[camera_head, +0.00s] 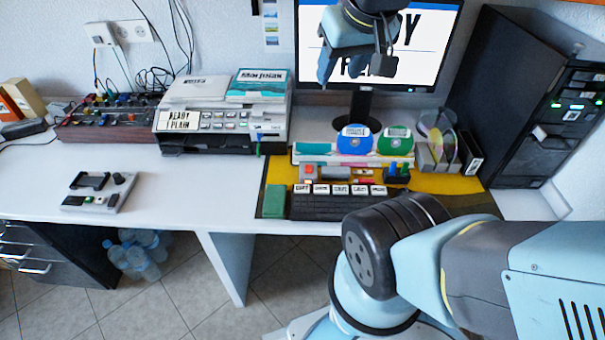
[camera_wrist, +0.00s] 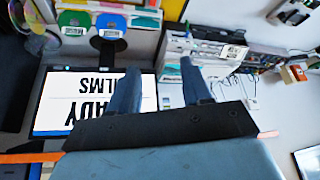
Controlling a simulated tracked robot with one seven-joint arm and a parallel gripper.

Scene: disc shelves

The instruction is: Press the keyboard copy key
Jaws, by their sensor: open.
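The dark keyboard (camera_head: 335,207) lies at the front of the desk, on the yellow and dark mat. Several white labelled keys (camera_head: 340,190) run along its back row; the lettering is too small for me to tell which is the copy key. My gripper (camera_head: 355,72) is high in front of the monitor, well above and behind the keyboard. In the wrist view my gripper (camera_wrist: 160,70) has its two fingers apart, with nothing between them. I cannot make out the keyboard in the wrist view.
The monitor (camera_head: 430,65) stands behind my gripper. Blue (camera_head: 354,140) and green (camera_head: 394,140) discs stand behind the keyboard. A printer (camera_head: 225,122) is to the left and a black tower (camera_head: 510,95) to the right. The desk's left front has free room around a small device (camera_head: 98,192).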

